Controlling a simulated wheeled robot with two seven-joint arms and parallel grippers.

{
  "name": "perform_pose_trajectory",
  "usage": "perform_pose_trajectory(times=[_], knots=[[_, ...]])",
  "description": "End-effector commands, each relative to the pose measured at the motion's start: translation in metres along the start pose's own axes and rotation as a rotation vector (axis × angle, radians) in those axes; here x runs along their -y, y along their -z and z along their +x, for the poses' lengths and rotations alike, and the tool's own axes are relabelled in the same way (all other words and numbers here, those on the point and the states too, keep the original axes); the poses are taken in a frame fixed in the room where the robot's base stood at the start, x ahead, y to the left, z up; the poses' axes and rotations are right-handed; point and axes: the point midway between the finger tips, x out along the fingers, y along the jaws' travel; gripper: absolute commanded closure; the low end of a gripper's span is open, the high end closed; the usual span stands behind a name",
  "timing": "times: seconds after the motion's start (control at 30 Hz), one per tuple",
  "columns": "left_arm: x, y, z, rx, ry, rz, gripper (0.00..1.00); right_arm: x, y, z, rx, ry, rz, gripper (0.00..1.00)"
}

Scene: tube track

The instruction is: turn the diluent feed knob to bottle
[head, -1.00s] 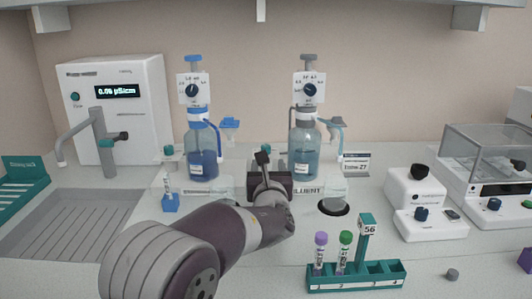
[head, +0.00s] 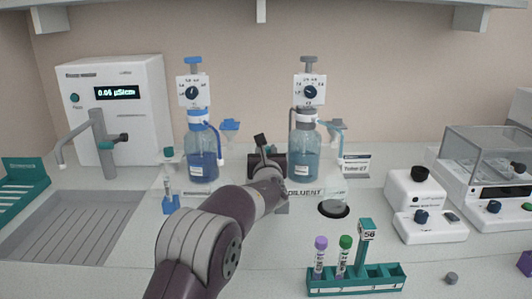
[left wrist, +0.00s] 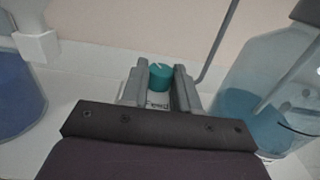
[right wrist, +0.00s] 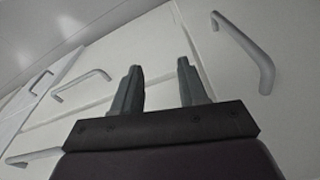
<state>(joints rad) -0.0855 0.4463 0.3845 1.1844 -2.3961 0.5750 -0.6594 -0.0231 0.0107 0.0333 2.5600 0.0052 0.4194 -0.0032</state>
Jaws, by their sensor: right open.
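The diluent feed knob (left wrist: 161,76) is teal with a white pointer line and shows in the left wrist view. My left gripper (left wrist: 159,90) is open, one finger on each side of the knob; a narrow gap appears beside it, and contact is unclear. In the head view my left gripper (head: 266,162) is just left of the diluent bottle (head: 304,155), and the knob is hidden behind it. The diluent bottle, with pale blue liquid, shows at right in the left wrist view (left wrist: 262,100). My right gripper (right wrist: 160,80) is open and empty.
A blue-liquid bottle (head: 202,155) with its dispenser stands to the left. A teal tube rack (head: 355,280) is at the front, and a dark round hole (head: 334,209) lies right of my left arm. Cabinet fronts with handles (right wrist: 245,50) are before my right gripper.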

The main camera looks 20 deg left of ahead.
Motion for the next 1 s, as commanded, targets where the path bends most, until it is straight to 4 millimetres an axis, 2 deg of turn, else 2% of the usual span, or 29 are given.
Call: perform_pose_trajectory(times=[0.03,0.07,0.1,0.17,0.3,0.4,0.7,0.73,0.77,0.8,1.0], knots=[[0.000,0.000,0.000,0.000,0.000,0.000,0.88,0.000,0.000,0.000,0.000,0.000,0.000,0.57],[0.000,0.000,0.000,0.000,0.000,0.000,0.98,0.000,0.000,0.000,0.000,0.000,0.000,0.57],[0.000,0.000,0.000,0.000,0.000,0.000,1.00,0.000,0.000,0.000,0.000,0.000,0.000,0.57],[0.000,0.000,0.000,0.000,-0.001,0.000,1.00,0.000,0.000,-0.001,0.000,0.000,0.000,0.57],[0.004,-0.009,0.001,0.004,-0.059,-0.004,1.00,0.000,0.003,-0.024,0.000,0.000,0.000,0.57],[0.004,-0.006,0.000,0.001,-0.114,-0.002,1.00,0.000,0.004,-0.032,-0.001,0.000,0.000,0.57],[0.002,-0.001,0.000,0.002,-0.133,0.000,1.00,0.000,0.003,-0.029,0.000,0.000,0.000,0.57],[0.002,-0.001,0.000,0.003,-0.133,0.000,0.62,0.000,0.003,-0.029,0.000,0.000,0.000,0.57],[0.002,-0.001,0.000,0.002,-0.133,0.000,0.52,0.000,0.003,-0.029,0.000,0.000,0.000,0.57],[0.002,-0.001,0.000,0.002,-0.133,0.000,0.46,0.000,0.003,-0.029,0.000,0.000,0.000,0.57],[0.002,-0.001,0.000,0.001,-0.133,0.000,0.46,0.000,0.003,-0.029,0.000,0.000,0.000,0.57]])
